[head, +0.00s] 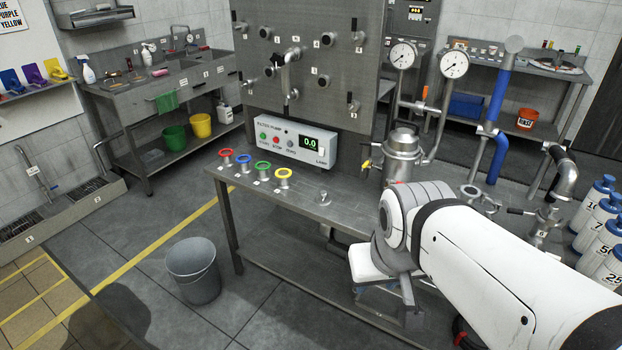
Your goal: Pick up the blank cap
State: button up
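A small grey metal piece (323,198) with a round flat base and a short upright knob stands on the steel bench top, right of the coloured rings. It looks like the blank cap, but no label on it can be read. My gripper (411,318) is at the end of my white and grey arm, low at the bench's front right. It is right of the metal piece and nearer the camera, clearly apart from it. My wrist partly hides the gripper, so its finger opening cannot be made out.
Flanged ports with red, blue, green and yellow rings (284,174) line the bench's left. Behind stands a pump controller (292,141) reading 0.0. A steel vessel (402,158) with gauges and pipes rises on the right. A grey bucket (193,270) stands on the floor.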

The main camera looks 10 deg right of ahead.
aim_at(323, 200)
jog(key=i, duration=0.85)
jog(key=z, duration=0.05)
